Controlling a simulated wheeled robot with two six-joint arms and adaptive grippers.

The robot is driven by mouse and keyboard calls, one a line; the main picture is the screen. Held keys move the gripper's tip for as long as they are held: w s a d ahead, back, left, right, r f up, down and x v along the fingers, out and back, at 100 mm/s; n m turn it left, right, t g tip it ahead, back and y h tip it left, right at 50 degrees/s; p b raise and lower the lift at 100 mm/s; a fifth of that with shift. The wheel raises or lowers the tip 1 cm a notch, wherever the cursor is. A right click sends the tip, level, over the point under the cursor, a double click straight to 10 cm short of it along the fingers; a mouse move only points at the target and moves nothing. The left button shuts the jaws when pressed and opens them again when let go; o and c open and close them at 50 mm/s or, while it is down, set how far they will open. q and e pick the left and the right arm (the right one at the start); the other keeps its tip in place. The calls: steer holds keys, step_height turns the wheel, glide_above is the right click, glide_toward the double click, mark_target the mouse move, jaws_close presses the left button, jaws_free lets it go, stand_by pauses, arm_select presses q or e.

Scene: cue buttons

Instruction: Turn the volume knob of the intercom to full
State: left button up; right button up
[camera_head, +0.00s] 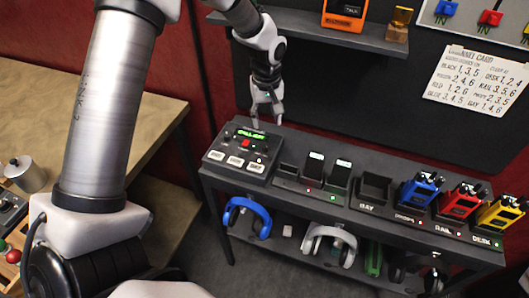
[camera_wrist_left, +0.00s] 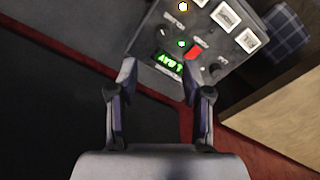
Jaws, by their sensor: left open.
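The intercom (camera_head: 236,160) is a dark box at the left end of the console, with a lit green display, a red button and several white keys. In the left wrist view the intercom (camera_wrist_left: 222,50) shows upside down, with its display (camera_wrist_left: 170,64), the red button (camera_wrist_left: 194,52) and small dark knobs. I cannot read which knob is the volume knob. My left gripper (camera_head: 266,112) is open and empty, pointing down just behind the intercom's far edge, apart from it. Its fingers (camera_wrist_left: 160,82) show spread in the left wrist view, short of the display edge. My right gripper is out of view.
The console (camera_head: 290,208) carries dark cradles and blue (camera_head: 420,190), red (camera_head: 460,201) and yellow (camera_head: 502,211) radios on the right. A shelf (camera_head: 330,33) with an orange device (camera_head: 344,15) overhangs behind. A wooden table (camera_head: 30,100) stands left.

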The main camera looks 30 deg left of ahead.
mark_target(265, 145)
arm_select(q)
steer(key=shift+s+f, duration=0.3)
steer(key=shift+f, duration=0.3)
steer(key=shift+a+f, duration=0.1)
steer(key=shift+f, duration=0.25)
step_height(265, 145, down, 7)
steer(key=shift+w+r+p, duration=0.1)
steer(key=shift+p, duration=0.9)
steer(key=shift+w+a+f, duration=0.1)
steer(key=shift+f, duration=0.5)
jaws_close()
